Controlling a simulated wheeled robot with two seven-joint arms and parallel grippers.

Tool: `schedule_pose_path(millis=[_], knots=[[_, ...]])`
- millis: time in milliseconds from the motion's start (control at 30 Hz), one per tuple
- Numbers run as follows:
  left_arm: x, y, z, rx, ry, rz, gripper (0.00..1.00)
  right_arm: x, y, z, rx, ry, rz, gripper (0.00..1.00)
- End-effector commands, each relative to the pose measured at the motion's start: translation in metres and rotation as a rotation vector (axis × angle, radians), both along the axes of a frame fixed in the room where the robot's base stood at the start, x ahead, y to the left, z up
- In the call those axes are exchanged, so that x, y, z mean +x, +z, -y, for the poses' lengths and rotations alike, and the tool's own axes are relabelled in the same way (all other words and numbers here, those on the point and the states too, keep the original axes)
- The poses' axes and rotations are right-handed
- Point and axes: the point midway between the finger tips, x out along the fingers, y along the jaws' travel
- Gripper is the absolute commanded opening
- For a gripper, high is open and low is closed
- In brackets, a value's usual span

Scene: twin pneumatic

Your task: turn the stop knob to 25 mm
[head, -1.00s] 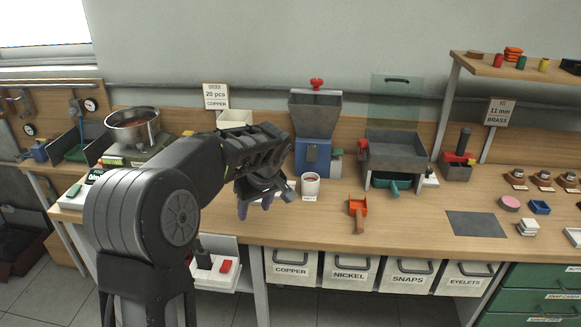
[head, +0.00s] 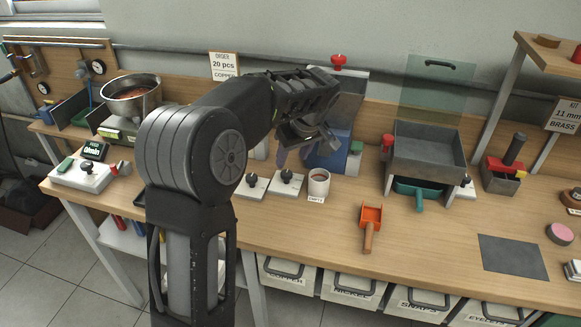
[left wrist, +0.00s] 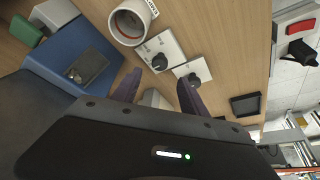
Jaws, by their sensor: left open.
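Two small white plates with black knobs lie side by side on the bench left of the white cup. The right knob (head: 287,176) and the left knob (head: 251,181) show in the head view. In the left wrist view the knob nearer the cup (left wrist: 159,62) and the other knob (left wrist: 193,79) appear near my fingertips. I cannot read any scale or tell which is the stop knob. My left gripper (head: 295,155) is open and empty, its fingers just behind and above the right knob in the head view; in the wrist view (left wrist: 158,84) nothing is between them.
The white cup (head: 318,184) stands right of the knob plates. The blue feeder (head: 330,152) is close behind my gripper, partly hidden by it. An orange scoop (head: 371,220) lies to the right. A white box (head: 82,178) with a display unit (head: 94,151) sits at the bench's left.

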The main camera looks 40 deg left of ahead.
Motion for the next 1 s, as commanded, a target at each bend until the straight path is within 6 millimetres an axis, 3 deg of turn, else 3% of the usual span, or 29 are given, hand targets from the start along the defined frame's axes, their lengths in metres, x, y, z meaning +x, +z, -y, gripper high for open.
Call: schedule_pose_path(millis=[267,700,1000], knots=[[0.002,-0.011,-0.004,0.000,0.000,-0.003,0.51,0.000,0.002,0.000,0.000,0.000,0.001,0.36],[0.012,-0.067,-0.025,0.001,0.000,-0.002,0.51,0.000,0.011,0.000,-0.001,-0.001,-0.001,0.36],[0.013,-0.072,-0.027,0.000,-0.001,0.000,0.51,0.000,0.011,0.000,-0.001,-0.001,-0.001,0.36]])
